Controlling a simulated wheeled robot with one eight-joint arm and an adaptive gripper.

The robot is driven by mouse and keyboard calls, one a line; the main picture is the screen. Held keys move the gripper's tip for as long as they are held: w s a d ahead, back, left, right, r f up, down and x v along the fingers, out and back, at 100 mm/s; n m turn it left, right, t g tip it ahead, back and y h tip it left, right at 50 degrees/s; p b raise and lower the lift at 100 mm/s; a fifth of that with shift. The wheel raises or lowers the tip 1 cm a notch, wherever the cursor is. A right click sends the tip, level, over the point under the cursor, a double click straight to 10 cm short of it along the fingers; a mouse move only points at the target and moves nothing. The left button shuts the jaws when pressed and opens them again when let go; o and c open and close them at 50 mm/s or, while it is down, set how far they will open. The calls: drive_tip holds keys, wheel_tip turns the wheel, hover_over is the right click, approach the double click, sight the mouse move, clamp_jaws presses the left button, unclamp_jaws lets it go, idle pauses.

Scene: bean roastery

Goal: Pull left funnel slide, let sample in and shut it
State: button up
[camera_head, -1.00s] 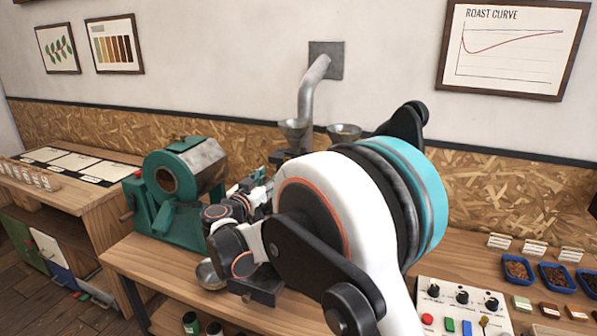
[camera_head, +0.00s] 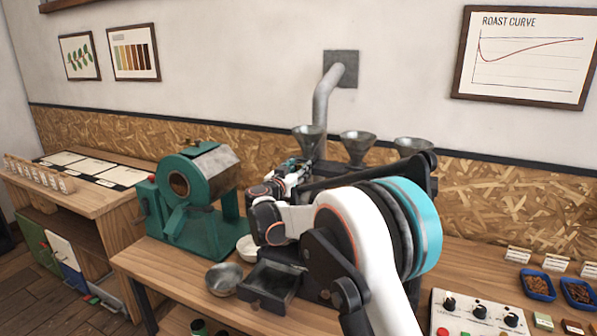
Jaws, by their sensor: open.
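The left funnel (camera_head: 308,137) is a grey metal cone below the bent pipe, at the back of the bench. A middle funnel (camera_head: 357,146) and a right funnel (camera_head: 413,145) stand in a row beside it. My gripper (camera_head: 291,168) is just below and slightly left of the left funnel, small in view and pointing away from me. I see it as open, with nothing visible between its fingers. The left funnel's slide is hidden behind my gripper and arm, so I cannot tell its position or whether the gripper touches it.
A green roaster (camera_head: 196,200) stands left of my arm. A metal bowl (camera_head: 223,279), a white bowl (camera_head: 246,248) and a dark open tray (camera_head: 270,286) sit in front of the funnels. A control box (camera_head: 480,316) and blue sample trays (camera_head: 537,285) are at right.

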drive_tip(key=shift+w+d, duration=0.1)
drive_tip(key=shift+w, duration=0.1)
clamp_jaws()
drive_tip(key=shift+v, duration=1.75)
unclamp_jaws()
drive_tip(key=v, duration=1.2)
